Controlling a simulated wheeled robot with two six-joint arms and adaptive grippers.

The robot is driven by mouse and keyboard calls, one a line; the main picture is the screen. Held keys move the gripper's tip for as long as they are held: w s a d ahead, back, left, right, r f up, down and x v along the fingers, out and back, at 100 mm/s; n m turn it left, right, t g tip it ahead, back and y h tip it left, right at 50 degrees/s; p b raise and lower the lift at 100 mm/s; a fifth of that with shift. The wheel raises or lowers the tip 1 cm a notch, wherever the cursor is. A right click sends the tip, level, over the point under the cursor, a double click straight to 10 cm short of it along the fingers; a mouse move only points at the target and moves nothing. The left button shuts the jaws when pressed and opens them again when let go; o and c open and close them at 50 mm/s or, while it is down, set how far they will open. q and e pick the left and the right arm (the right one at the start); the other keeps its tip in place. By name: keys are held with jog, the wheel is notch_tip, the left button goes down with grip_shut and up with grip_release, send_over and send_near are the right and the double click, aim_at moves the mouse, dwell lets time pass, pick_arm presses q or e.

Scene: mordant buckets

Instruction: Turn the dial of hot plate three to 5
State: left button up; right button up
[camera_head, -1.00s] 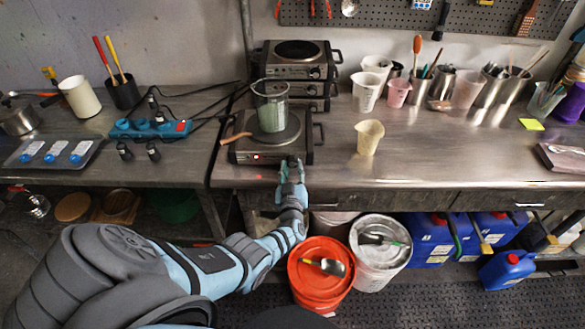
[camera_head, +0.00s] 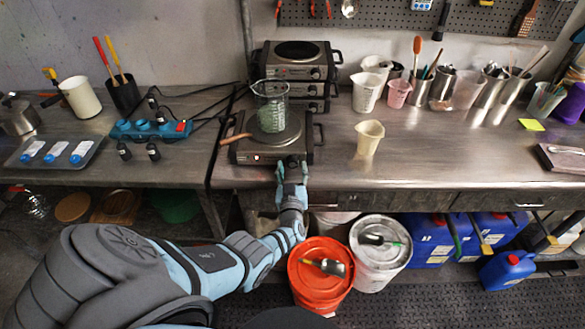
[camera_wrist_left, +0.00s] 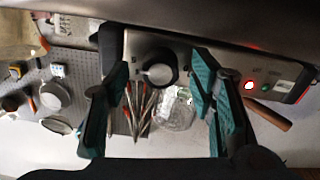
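The front hot plate (camera_head: 262,152) stands on the steel bench with a glass beaker (camera_head: 271,105) of greenish contents on its round top. A wooden-handled tool lies at its left side. Its black dial (camera_wrist_left: 158,70) with a pale face shows in the left wrist view. My left gripper (camera_wrist_left: 160,105) is open, one finger on each side of the dial, with gaps visible between fingers and dial. In the head view the left gripper (camera_head: 291,170) is at the hot plate's front right and hides the dial there. The dial's marks are unreadable. The right gripper is not seen.
More hot plates (camera_head: 297,72) are stacked behind. A cream beaker (camera_head: 369,138) stands to the right, with bench free around it. A blue power strip (camera_head: 150,130) and cables lie left. An orange-lidded bucket (camera_head: 320,268) and a white-lidded bucket (camera_head: 380,250) stand below the bench edge.

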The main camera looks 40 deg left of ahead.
pick_arm(q)
jog(key=v, duration=1.2)
